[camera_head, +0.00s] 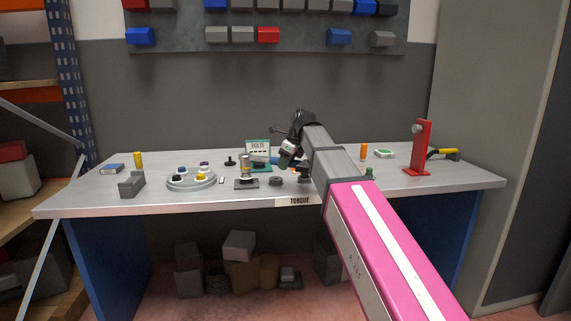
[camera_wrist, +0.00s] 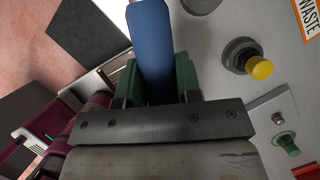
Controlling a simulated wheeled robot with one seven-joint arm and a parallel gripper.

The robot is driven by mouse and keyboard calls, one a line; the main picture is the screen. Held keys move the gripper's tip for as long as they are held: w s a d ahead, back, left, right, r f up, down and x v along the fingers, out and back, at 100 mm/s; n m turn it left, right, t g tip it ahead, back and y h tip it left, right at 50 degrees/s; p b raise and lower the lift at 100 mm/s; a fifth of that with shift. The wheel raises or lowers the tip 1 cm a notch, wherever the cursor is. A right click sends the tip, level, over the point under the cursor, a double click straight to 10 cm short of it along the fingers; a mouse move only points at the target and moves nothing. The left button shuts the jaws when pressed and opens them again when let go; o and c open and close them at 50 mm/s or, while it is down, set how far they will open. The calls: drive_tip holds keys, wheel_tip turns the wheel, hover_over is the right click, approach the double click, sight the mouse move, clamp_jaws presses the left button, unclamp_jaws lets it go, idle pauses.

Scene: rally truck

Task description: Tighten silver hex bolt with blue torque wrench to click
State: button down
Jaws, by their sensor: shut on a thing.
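My gripper (camera_head: 289,153) is low over the middle of the bench in the head view. In the wrist view its dark green fingers (camera_wrist: 158,78) are shut on a blue bar, which I take as the blue torque wrench (camera_wrist: 150,35). A short blue piece also shows beside my gripper in the head view (camera_head: 275,160). The wrench's working end is not clearly visible. I cannot pick out the silver hex bolt for sure. A small silver upright part (camera_head: 245,166) stands on a dark base left of my gripper.
The bench (camera_head: 120,195) holds a round grey tray (camera_head: 191,184) with small coloured parts, a BOLTS sign (camera_head: 258,145) and a red stand (camera_head: 421,148). The bench's front right is clear.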

drive_tip(key=shift+f, duration=1.1)
idle(0.8)
drive_tip(key=c, duration=1.8)
unclamp_jaws()
clamp_jaws()
drive_tip(key=shift+s+a+m+t, duration=0.25)
drive_tip(key=shift+s+a+m, duration=0.15)
drive_tip(key=shift+s+m, duration=0.3)
drive_tip(key=shift+s+a+m+t, duration=0.3)
drive_tip(key=shift+s+m, duration=0.2)
drive_tip(key=shift+s, duration=0.3)
drive_tip(key=shift+s+a+m+t+h, duration=0.2)
drive_tip(key=shift+s+a+m+h, duration=0.05)
drive_tip(key=shift+s+a+m, duration=0.55)
drive_tip(key=shift+s+a+m+t+h, duration=0.15)
drive_tip(key=shift+s+a+m+h, duration=0.1)
drive_tip(key=shift+s+a+m, duration=0.5)
idle(0.4)
